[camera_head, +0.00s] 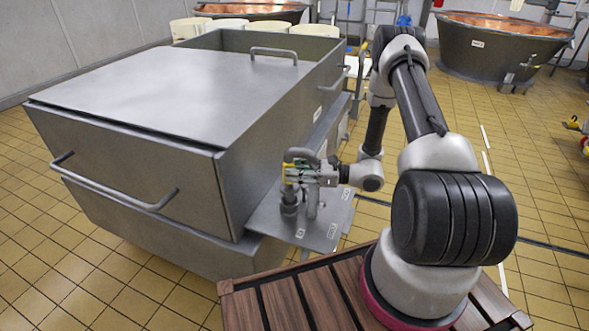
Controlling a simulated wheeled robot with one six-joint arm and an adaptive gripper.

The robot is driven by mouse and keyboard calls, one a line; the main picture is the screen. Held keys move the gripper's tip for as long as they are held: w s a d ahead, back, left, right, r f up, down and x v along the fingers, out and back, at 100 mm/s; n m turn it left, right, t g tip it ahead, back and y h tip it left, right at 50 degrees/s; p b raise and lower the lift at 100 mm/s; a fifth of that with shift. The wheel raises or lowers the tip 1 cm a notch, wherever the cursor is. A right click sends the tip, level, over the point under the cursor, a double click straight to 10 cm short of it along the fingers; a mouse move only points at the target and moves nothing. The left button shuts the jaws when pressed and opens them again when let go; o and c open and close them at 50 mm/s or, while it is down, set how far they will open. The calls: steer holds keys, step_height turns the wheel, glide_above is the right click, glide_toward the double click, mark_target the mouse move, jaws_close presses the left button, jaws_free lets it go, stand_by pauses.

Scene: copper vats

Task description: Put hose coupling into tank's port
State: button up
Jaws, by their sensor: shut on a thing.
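The steel tank (215,140) stands at the left and centre with a flat lid and a small metal shelf (335,215) at its near right corner. My gripper (290,176) is above this shelf, reaching in from the right, and is shut on the hose coupling. The coupling is small and mostly hidden by the fingers. A grey curved pipe or hose piece (300,154) shows just above the gripper. A grey round fitting, apparently the port (289,209), stands on the shelf directly below the gripper. I cannot tell whether the coupling touches it or is inside it.
An upright post (312,203) stands on the shelf close beside the fitting. The tank has a front bar handle (115,192) and a lid handle (273,52). Copper vats (500,40) stand far back. A wooden slatted platform (300,300) is in front.

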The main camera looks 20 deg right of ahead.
mark_target(295, 188)
steer(key=shift+f, duration=2.5)
steer(key=o, duration=1.2)
